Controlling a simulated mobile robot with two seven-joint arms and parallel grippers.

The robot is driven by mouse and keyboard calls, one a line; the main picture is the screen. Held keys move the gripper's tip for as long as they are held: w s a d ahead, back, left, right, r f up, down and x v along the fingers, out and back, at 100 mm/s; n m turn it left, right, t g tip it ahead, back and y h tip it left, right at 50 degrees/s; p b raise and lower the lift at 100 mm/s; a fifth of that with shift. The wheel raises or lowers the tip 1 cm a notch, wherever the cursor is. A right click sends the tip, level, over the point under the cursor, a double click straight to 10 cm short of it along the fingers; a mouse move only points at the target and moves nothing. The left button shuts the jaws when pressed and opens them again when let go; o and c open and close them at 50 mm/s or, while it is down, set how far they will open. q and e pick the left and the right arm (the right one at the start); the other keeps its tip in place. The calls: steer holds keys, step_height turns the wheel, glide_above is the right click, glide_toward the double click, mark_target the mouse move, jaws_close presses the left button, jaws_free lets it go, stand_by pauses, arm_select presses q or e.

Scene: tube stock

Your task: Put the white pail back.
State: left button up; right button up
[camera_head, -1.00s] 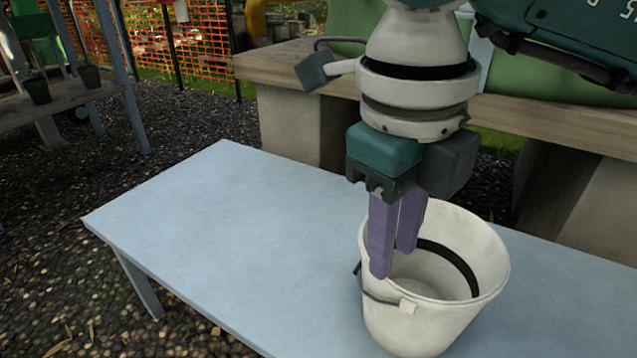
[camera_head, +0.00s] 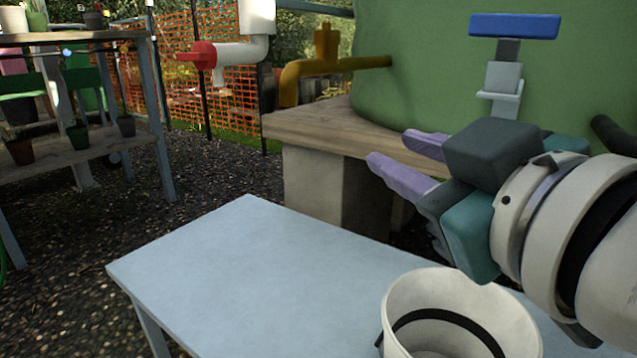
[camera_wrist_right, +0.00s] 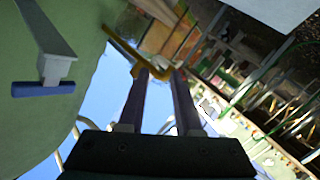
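The white pail (camera_head: 402,302) stands upright on the pale blue table (camera_head: 240,270), near the bottom of the head view. Its lower part is cut off by the frame, and a dark band shows on its inner wall. My right gripper (camera_head: 391,149) is above and behind the pail in the picture, apart from it, with its purple fingers pointing left. The fingers also show in the right wrist view (camera_wrist_right: 159,75), spread with nothing between them. The pail is not in the wrist view. My left gripper is not in view.
A wooden ledge (camera_head: 330,137) on pale blocks stands behind the table, with a large green tank (camera_head: 430,60) on it. A brass tap (camera_head: 325,65) and a red-ended white pipe (camera_head: 235,52) show nearby. A potted-plant shelf (camera_head: 85,150) is at left. The table's left part is clear.

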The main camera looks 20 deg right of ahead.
steer(key=s+d+f+m+g, duration=0.1)
steer(key=s+f+m+g, duration=0.1)
steer(key=s+f+g, duration=0.4)
steer(key=s+d+f+m+g, duration=0.1)
steer(key=s+d+f+g, duration=0.1)
steer(key=s+f+g, duration=0.5)
steer(key=s+f, duration=0.5)
steer(key=s, duration=0.2)
steer(key=shift+s+f+m, duration=0.25)
steer(key=shift+m, duration=0.15)
steer(key=shift+d, duration=0.1)
step_height(320, 180, up, 91)
steer(key=p, duration=9.1)
steer(key=shift+r, duration=0.2)
steer(key=shift+w, duration=0.1)
